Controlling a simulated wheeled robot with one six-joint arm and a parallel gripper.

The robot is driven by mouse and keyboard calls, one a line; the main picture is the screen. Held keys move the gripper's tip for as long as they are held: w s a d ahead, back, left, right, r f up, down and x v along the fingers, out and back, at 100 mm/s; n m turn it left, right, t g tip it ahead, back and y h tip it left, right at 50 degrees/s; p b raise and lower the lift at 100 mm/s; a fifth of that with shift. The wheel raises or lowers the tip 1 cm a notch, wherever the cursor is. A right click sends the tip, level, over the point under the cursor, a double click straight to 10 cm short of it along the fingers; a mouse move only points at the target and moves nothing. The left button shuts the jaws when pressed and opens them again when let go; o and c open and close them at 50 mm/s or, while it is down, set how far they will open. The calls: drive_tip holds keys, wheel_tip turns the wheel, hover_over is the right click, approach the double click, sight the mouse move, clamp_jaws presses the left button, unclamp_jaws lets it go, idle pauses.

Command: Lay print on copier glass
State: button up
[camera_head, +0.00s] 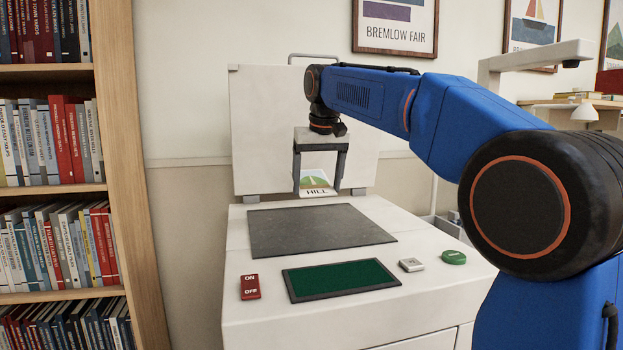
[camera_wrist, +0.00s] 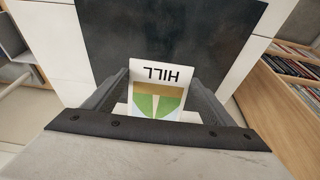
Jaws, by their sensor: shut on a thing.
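The print (camera_head: 315,182), a small white card with a green picture and the word HILL, is held in my gripper (camera_head: 318,186). It also shows in the wrist view (camera_wrist: 158,92), between the two dark fingers (camera_wrist: 160,98). My gripper is shut on the print and points down above the back part of the copier glass. The copier glass (camera_head: 310,230) is a dark grey rectangle on top of the white copier, bare in the head view, and it fills the upper middle of the wrist view (camera_wrist: 170,35). The copier lid (camera_head: 262,120) stands raised behind my gripper.
On the copier's front panel are a red ON/OFF switch (camera_head: 250,287), a dark green display (camera_head: 340,279), a grey button (camera_head: 411,265) and a green button (camera_head: 453,257). A bookcase (camera_head: 125,150) stands at the left.

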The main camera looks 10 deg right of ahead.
drive_tip(key=shift+w+f, duration=0.2)
drive_tip(key=shift+f, duration=4.6)
drive_tip(key=o, duration=1.1)
drive_tip(key=shift+s+r, duration=0.1)
drive_tip(key=v, duration=1.7)
